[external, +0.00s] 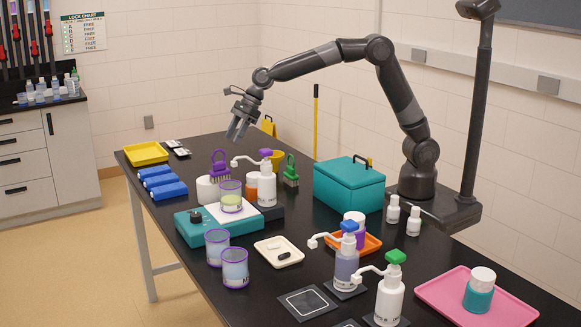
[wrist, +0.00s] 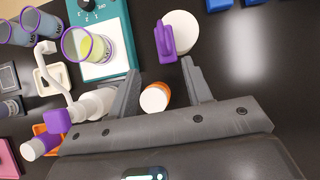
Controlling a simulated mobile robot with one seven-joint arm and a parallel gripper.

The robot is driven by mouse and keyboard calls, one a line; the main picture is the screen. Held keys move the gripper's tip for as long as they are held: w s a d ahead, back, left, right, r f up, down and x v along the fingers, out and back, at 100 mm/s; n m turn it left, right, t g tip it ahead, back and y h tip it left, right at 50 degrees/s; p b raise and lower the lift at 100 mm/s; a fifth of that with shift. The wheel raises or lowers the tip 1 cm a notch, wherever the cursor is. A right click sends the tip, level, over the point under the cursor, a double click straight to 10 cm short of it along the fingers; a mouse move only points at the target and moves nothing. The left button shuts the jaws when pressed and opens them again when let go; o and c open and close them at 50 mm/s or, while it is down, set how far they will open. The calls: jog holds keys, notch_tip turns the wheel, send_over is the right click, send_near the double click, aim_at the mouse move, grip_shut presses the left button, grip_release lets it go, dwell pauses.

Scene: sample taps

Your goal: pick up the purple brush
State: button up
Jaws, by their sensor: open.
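The purple brush (external: 219,164) stands upright on the black table, behind a white round container (external: 207,189). In the wrist view its purple handle (wrist: 165,40) shows from above, beside the round white top (wrist: 182,31); I cannot tell whether they touch. My gripper (external: 238,130) is open and empty, high above the table and the brush. In the wrist view the fingertips (wrist: 160,67) point towards the brush, which lies beyond them and not between them. The brush's lower part is mostly hidden in the wrist view.
An orange jar with a white lid (wrist: 155,98) shows between my fingers, below them. A purple-topped pump bottle (external: 267,182), a purple-rimmed beaker (external: 231,196) on a teal device and a green-handled brush (external: 291,171) stand nearby. Blue blocks (external: 165,185) lie to the left.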

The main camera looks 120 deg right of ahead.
aim_at(219, 162)
jog(key=x, duration=1.1)
jog(key=shift+w+d+f, duration=0.1)
jog(key=shift+d, duration=0.25)
jog(key=shift+c, duration=0.5)
jog(key=c, duration=0.8)
